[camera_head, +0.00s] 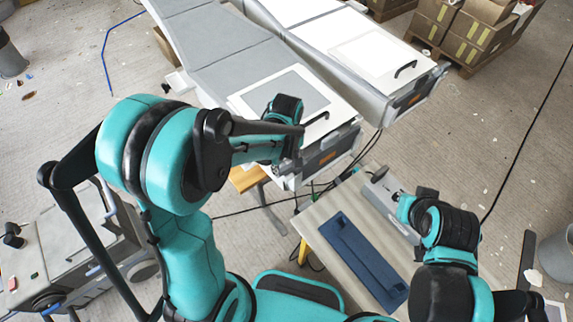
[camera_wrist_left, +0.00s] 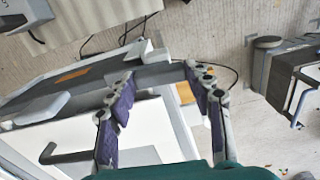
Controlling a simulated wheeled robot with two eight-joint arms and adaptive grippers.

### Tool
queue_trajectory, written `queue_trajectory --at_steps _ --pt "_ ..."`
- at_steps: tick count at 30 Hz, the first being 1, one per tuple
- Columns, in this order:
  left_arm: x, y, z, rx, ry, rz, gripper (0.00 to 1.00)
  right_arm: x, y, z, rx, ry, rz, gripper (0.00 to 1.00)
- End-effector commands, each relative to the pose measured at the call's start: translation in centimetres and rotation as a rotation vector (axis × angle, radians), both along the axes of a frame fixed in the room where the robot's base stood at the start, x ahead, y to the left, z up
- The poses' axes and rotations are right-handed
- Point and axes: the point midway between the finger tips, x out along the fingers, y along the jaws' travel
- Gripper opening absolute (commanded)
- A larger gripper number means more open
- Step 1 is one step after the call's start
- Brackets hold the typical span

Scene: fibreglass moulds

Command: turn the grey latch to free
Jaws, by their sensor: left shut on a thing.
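The grey latch (camera_wrist_left: 160,75) is at the front edge of the nearer mould (camera_head: 345,128), and in the wrist view it lies between my left fingertips. In the head view the latch area (camera_head: 288,168) is small and partly hidden by my left arm. My left gripper (camera_head: 284,160) is at that corner, shut on the latch, with its purple-padded fingers on either side of it in the left wrist view (camera_wrist_left: 165,78). The latch's exact angle cannot be told. My right gripper (camera_head: 403,206) is at the small table; its fingers are too hidden to read.
The mould's lid has a black handle (camera_head: 316,118). A second mould (camera_head: 420,90) stands behind to the right. The small table (camera_head: 322,212) bears a blue tray (camera_head: 362,262) and a grey device (camera_head: 380,192). Cables run along the floor. Cardboard boxes (camera_head: 470,35) stand at the back right.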

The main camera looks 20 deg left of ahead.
Motion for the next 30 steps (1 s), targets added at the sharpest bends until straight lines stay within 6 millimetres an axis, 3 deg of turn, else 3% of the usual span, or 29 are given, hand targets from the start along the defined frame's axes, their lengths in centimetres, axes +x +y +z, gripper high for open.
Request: queue_trajectory --at_steps 30 --pt "0.0 0.0 -0.1 0.0 0.0 -0.898 0.0 0.0 0.0 -2.0 0.0 0.0 0.0 0.0"
